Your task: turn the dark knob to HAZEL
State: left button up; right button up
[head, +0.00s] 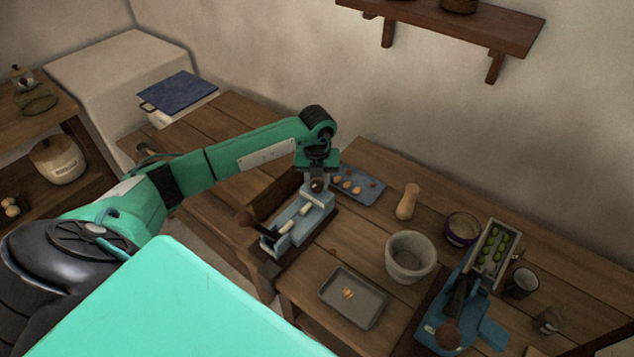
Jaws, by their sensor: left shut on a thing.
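My left gripper (317,178) reaches down from above at the far end of a blue-grey device (298,221) on the wooden table. Its jaws are shut on a small dark round part, which looks like the dark knob (318,186). The fingers partly cover this knob, so its pointing direction is hidden. No lettering such as HAZEL can be read at this size. A brown ball-ended handle (245,218) sticks out at the device's left side. My right gripper is not in view.
A blue tray with small orange-brown pieces (372,197) lies just right of the gripper. A wooden peg-like object (407,202), a grey pot (410,257), a shallow grey tray (337,308) and a second blue device (433,328) stand further right. A wall shelf (480,30) hangs above.

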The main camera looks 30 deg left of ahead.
aim_at(317, 183)
pick_arm(q)
jog(key=n, duration=0.5)
jog(key=shift+n+b, duration=0.3)
jog(key=n, duration=0.4)
jog(key=shift+r+n, duration=0.1)
jog(key=shift+n, duration=0.6)
jog(key=o, duration=1)
notch_tip(317, 183, up, 14)
jog(key=b, duration=0.3)
jog(key=shift+f, duration=0.25)
